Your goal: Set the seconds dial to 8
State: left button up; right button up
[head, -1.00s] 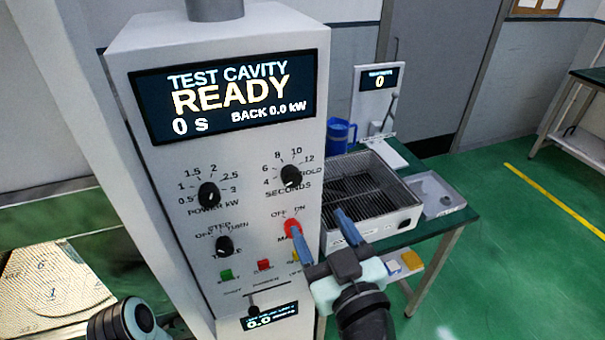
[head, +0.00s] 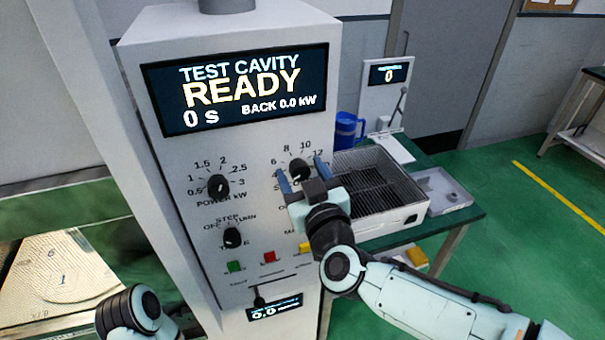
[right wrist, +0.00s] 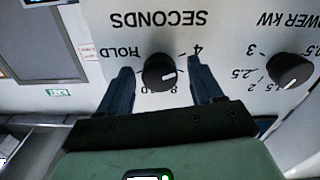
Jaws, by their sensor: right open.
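The black seconds dial (head: 299,167) is on the front panel of the white generator (head: 240,28), under the display. My right gripper (head: 302,177) is open, with its blue fingers on either side of the dial. In the right wrist view the panel is upside down and the seconds dial (right wrist: 160,72) sits between the two fingertips (right wrist: 163,82), with a gap on each side. The 6 is hidden there by a finger. My left gripper is out of view.
The power dial (head: 217,186) is left of the seconds dial, with the table dial (head: 232,238) below it. A green button (head: 234,267), red button (head: 269,257) and yellow button (head: 306,248) are lower down. My right arm hides the red main switch. A metal basket (head: 405,215) stands to the right.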

jog(key=c, duration=1.1)
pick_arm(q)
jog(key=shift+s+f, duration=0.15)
pick_arm(e)
jog(key=shift+m, duration=0.3)
jog(key=m+b, duration=0.1)
jog(key=m, duration=0.2)
jog(key=shift+d+f+m+b, duration=0.1)
jog(key=shift+m+b, duration=0.3)
jog(key=m+b, duration=0.1)
jog(key=m, duration=0.3)
jog(key=shift+m+b, duration=0.3)
jog(key=m+b, duration=0.1)
jog(key=m, duration=0.3)
jog(key=shift+b, duration=0.3)
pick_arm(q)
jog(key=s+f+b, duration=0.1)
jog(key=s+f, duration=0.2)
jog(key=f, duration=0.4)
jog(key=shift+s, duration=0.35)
pick_arm(e)
jog(key=m, duration=0.4)
jog(key=shift+m, duration=0.3)
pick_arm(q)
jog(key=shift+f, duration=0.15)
